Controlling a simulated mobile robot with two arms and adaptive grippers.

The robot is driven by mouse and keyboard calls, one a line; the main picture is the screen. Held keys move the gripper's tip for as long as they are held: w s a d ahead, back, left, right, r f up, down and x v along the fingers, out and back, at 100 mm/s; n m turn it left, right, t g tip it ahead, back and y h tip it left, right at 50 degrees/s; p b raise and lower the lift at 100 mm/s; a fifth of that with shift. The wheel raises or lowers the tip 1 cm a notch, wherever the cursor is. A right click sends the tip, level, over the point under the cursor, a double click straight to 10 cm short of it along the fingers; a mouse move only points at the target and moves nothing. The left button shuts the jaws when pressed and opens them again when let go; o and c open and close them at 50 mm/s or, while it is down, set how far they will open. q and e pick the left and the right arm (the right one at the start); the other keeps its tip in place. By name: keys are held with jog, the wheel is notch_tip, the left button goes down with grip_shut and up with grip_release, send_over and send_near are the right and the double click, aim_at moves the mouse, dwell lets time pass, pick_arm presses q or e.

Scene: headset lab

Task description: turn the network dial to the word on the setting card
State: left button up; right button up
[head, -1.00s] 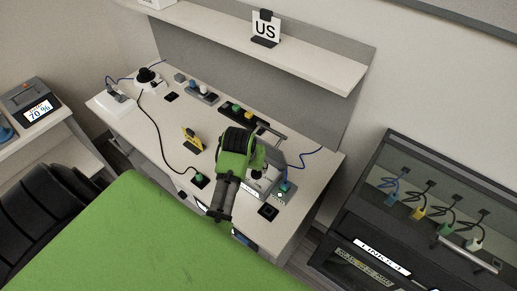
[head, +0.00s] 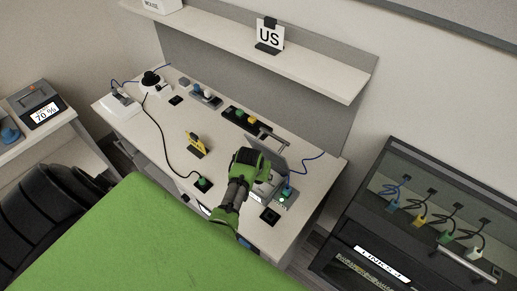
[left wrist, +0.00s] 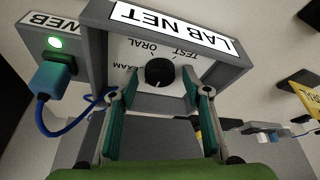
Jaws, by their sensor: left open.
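The LAB NET box (left wrist: 165,45) is in the left wrist view, upside down, with a black round dial (left wrist: 160,72) on its pale face. EXAM, ORAL and TEST are printed around the dial; I cannot tell surely which word it points to. My left gripper (left wrist: 160,108) is open, its two fingers on either side just short of the dial, with nothing between them. A yellow card (left wrist: 308,97) is cut off at the right edge; its lettering seems to end in RAL. It stands on the bench in the head view (head: 196,143). There my left arm hides the dial. My right gripper is not in view.
A WEB box (left wrist: 50,45) with a green light and a blue-cabled plug (left wrist: 52,78) sits close beside LAB NET. A US sign (head: 269,37) stands on the shelf (head: 310,75). A black cable crosses the bench. A dark cabinet (head: 400,215) with several plugs is at right.

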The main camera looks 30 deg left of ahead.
pick_arm(q)
jog(key=c, duration=1.1)
jog(key=shift+o, duration=0.2)
